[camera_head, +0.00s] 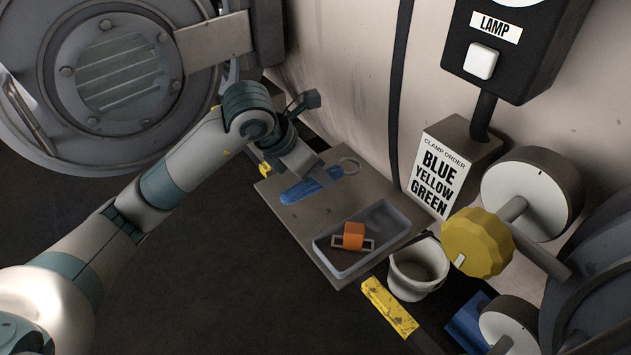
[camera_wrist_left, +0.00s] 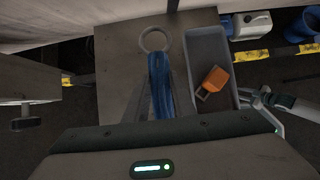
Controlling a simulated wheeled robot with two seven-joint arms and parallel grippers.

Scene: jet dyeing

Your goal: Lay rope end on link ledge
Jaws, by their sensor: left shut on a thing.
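A blue rope end (camera_head: 302,190) with a pale ring (camera_head: 349,165) lies along a grey ledge (camera_head: 292,223). I cannot tell if all of it touches the surface. My left gripper (camera_head: 304,170) comes in from the left, low over the ledge. In the left wrist view, its fingers (camera_wrist_left: 160,100) stand on both sides of the blue rope end (camera_wrist_left: 158,72) and are shut on it. The ring (camera_wrist_left: 155,39) sticks out beyond the fingertips. The rope part nearer my wrist is hidden by the gripper body. My right gripper does not show.
A grey tray (camera_head: 392,219) with an orange piece (camera_head: 354,236) in it stands on the ledge's right half. A round machine door (camera_head: 125,75) is at the upper left.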

